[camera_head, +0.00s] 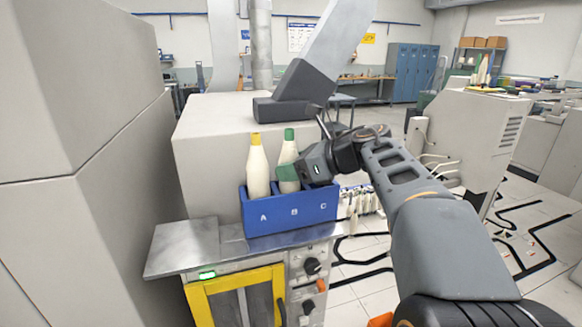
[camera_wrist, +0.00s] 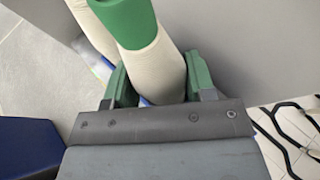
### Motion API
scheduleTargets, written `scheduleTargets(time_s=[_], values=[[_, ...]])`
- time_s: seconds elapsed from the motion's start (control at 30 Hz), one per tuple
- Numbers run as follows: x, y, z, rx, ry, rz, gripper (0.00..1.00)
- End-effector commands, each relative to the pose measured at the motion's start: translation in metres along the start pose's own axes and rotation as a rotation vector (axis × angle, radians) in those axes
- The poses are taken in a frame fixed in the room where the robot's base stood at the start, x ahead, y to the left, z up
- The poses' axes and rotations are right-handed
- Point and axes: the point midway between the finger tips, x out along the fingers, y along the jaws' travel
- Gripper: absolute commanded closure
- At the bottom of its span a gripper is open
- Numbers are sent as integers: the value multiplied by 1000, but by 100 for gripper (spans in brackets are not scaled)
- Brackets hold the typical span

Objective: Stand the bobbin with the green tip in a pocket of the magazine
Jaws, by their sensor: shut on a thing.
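The bobbin with the green tip (camera_head: 287,150) is cream-coloured and stands about upright over pocket B of the blue magazine (camera_head: 292,220). Its lower end is hidden behind the magazine's front wall, so I cannot tell whether it rests on the pocket floor. My gripper (camera_head: 290,172) comes from the right and is shut on this bobbin below its tip. In the wrist view the green-tipped bobbin (camera_wrist: 155,60) lies between my green finger pads (camera_wrist: 160,85). A yellow-tipped bobbin (camera_head: 257,170) stands in pocket A. Pocket C, at the right, looks empty, though its inside is mostly hidden.
The magazine stands on a metal worktop (camera_head: 185,247) over a cabinet with a yellow-framed door (camera_head: 235,300). A grey machine body (camera_head: 215,150) rises close behind it, and a tall grey panel (camera_head: 85,150) is at the left. Bare worktop lies left of the magazine.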

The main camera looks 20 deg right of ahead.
Motion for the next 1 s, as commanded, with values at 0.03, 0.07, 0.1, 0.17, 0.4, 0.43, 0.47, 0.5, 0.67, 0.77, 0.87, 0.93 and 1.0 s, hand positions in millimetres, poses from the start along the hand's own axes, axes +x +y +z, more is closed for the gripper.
scheduleTargets(time_s=[0.03, 0.07, 0.1, 0.17, 0.4, 0.43, 0.47, 0.5, 0.67, 0.77, 0.87, 0.93, 1.0], values=[[0, 0, 0, 0, 0, 0, 76], [0, 0, 0, 0, 0, 0, 76], [0, 0, 0, 0, 0, 0, 48], [0, 0, 0, 0, 0, 0, 42], [0, 0, 0, 0, 0, 0, 20], [0, 0, 0, 0, 0, 0, 20], [0, 0, 0, 0, 0, 0, 20], [0, 0, 0, 0, 0, 0, 20], [-2, 0, 0, 0, 0, -1, 20], [-9, -1, -1, 0, 0, -3, 20], [-25, -1, -1, 0, 0, -5, 20], [-39, -2, -1, 1, 0, -7, 20], [-54, -1, -1, 0, 0, -8, 20]])
